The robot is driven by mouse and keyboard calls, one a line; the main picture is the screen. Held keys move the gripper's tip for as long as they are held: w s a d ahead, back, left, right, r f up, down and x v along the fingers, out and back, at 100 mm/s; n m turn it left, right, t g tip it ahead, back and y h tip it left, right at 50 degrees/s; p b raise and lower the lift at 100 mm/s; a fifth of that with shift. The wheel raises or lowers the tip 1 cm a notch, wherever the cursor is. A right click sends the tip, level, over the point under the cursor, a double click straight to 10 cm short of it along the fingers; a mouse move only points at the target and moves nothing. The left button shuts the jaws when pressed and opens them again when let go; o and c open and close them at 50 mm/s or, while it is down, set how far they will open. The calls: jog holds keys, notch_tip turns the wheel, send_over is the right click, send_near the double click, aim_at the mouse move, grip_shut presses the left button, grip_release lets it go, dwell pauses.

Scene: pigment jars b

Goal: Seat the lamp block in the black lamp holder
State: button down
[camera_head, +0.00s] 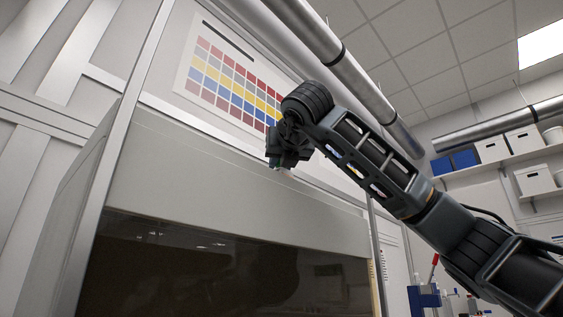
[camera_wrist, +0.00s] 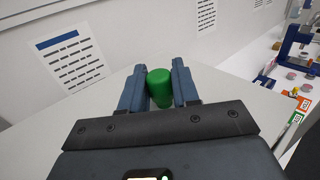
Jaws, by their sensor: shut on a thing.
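My gripper (camera_wrist: 158,68) is shut on a green block with a rounded, cylinder-like shape (camera_wrist: 160,90), which sits between the two blue-grey fingers in the wrist view. I take it to be the lamp block. In the head view my gripper (camera_head: 281,163) hangs in front of the upper part of a grey hood. The block is mostly hidden there by my gripper and wrist. I cannot make out the black lamp holder in either view.
The grey hood (camera_head: 215,185) with a dark glass front (camera_head: 180,270) fills the head view's left. A colour chart (camera_head: 238,80) is behind. In the wrist view, a pale surface (camera_wrist: 235,110) lies below, with a blue stand (camera_wrist: 297,40) and small items at right.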

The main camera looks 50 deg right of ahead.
jog(key=shift+f+b, duration=1)
jog(key=shift+b, duration=0.2)
jog(key=c, duration=0.8)
grip_release()
jog(key=shift+o, duration=0.2)
jog(key=shift+s, duration=0.1)
jog(key=v, duration=0.7)
jog(key=shift+s+a, duration=0.2)
jog(key=shift+a, duration=0.05)
